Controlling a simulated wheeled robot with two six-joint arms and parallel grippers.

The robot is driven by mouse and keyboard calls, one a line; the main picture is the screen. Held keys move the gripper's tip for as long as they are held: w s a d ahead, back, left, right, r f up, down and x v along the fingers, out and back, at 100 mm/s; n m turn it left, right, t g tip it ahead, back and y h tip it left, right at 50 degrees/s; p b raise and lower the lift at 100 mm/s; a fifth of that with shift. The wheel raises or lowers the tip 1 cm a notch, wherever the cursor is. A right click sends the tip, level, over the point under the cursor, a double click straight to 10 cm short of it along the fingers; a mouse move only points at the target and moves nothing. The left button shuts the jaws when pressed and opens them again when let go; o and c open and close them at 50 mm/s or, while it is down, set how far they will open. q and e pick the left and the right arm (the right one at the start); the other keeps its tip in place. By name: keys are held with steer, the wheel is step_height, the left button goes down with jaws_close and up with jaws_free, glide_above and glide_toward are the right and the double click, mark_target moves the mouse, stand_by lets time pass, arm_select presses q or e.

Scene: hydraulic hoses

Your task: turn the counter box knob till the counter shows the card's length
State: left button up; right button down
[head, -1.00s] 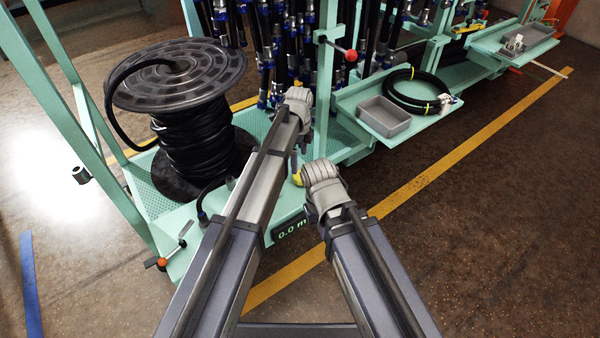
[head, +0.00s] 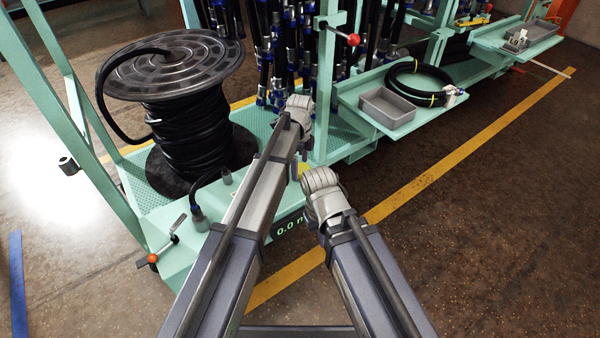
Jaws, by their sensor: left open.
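The counter box (head: 288,229) is on the green bench front, between my two forearms. Its dark display reads 0.0, and my right arm covers part of the unit letter. I cannot make out the box's knob; my arms hide much of that area. My left gripper (head: 294,170) points down below its wrist, mostly hidden by its own arm, open, above the bench near the counter box. A small yellow patch (head: 304,168) shows beside it; I cannot tell what it is. My right arm ends just right of the box, its gripper hidden.
A large black hose reel (head: 175,70) stands at left. A lever with an orange ball (head: 153,258) is at the bench's front left. A red-ball lever (head: 353,40) is on the rack post. A grey bin (head: 388,107) and a coiled hose (head: 420,82) lie on the right shelf.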

arm_select(q)
steer(key=shift+f, duration=0.45)
steer(key=shift+r, duration=0.1)
steer(key=c, duration=1.3)
